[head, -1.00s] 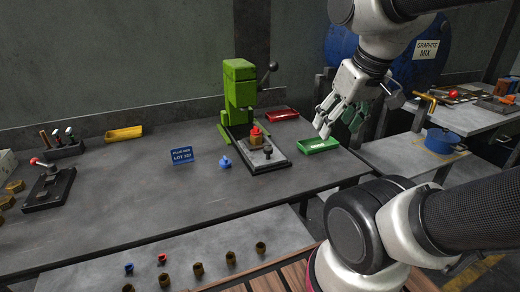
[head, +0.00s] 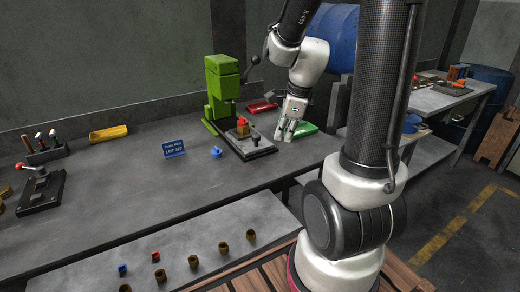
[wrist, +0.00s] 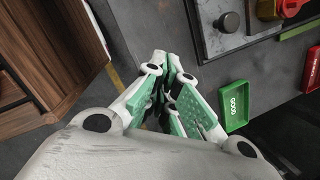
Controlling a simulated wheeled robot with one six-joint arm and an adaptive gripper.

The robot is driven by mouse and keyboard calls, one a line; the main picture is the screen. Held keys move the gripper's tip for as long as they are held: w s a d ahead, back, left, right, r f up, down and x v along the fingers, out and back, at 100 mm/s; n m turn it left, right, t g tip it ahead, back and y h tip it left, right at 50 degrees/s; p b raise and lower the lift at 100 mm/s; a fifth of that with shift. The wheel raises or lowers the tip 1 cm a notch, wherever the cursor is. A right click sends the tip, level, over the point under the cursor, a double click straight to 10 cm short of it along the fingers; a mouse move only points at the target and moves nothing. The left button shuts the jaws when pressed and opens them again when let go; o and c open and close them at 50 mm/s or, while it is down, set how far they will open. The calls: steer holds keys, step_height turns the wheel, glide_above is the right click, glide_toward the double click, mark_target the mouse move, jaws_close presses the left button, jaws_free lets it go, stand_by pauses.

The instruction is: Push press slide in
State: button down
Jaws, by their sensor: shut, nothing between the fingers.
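The green press (head: 222,88) stands on the grey bench. Its slide is a dark plate (head: 262,152) extending forward from the press, with a black knob (head: 255,138) near its front end. A brass piece with a red top (head: 243,126) sits on the slide. My gripper (head: 284,136) is just right of the slide's front end, pointing down, apart from the knob. In the wrist view my gripper (wrist: 165,72) is shut and empty. The slide plate (wrist: 210,28) and knob (wrist: 231,23) show at upper right there, beyond the fingers.
A green tray marked GOOD (wrist: 236,107) lies close to my gripper, with a red tray (wrist: 312,70) farther right in the wrist view. A blue sign (head: 174,149) and small blue object (head: 215,152) stand left of the slide.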

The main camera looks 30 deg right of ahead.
steer(key=w+f+m, duration=0.1)
steer(key=f+m, duration=0.1)
steer(key=m, duration=0.1)
steer(key=w+f+m+t, duration=0.1)
steer(key=w+f+m, duration=0.1)
steer(key=f+m, duration=0.1)
steer(key=w+f+m, duration=0.2)
steer(key=m, duration=0.1)
steer(key=shift+w+a+f, duration=0.2)
steer(key=shift+a+f, duration=0.05)
steer(key=w, duration=0.2)
steer(key=w+f, duration=0.1)
steer(key=shift+a, duration=0.3)
steer(key=shift+w+a, duration=0.1)
steer(key=shift+w, duration=0.55)
